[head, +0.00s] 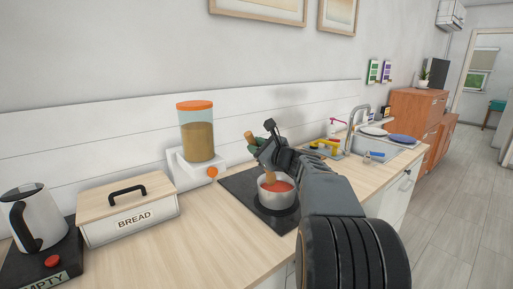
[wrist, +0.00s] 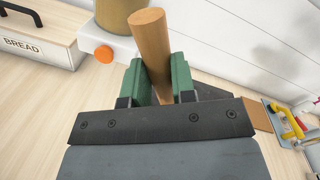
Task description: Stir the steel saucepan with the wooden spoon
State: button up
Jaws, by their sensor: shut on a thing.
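The steel saucepan (head: 277,201) stands on the black hob (head: 240,187) and holds a red liquid. My gripper (head: 263,146) is above the saucepan, its green fingers shut on the wooden spoon (head: 249,137). In the wrist view the spoon's round handle (wrist: 151,50) stands up between the two green fingers (wrist: 160,82), tilted a little. In the head view the lower part of the spoon (head: 270,178) reaches down to the red liquid. The spoon's tip is hidden, and I cannot tell how deep it is.
A bread box (head: 127,210) and a kettle (head: 36,217) are on the left. The sink (head: 383,151), with plates and a tap, is on the right. Bare counter (head: 190,240) lies in front of the bread box.

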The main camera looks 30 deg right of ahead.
jog(key=shift+r, duration=0.1)
notch_tip(320, 180, up, 5)
jog(key=p, duration=0.3)
jog(key=shift+p, duration=0.35)
jog(key=shift+a, duration=0.1)
dwell(0.3)
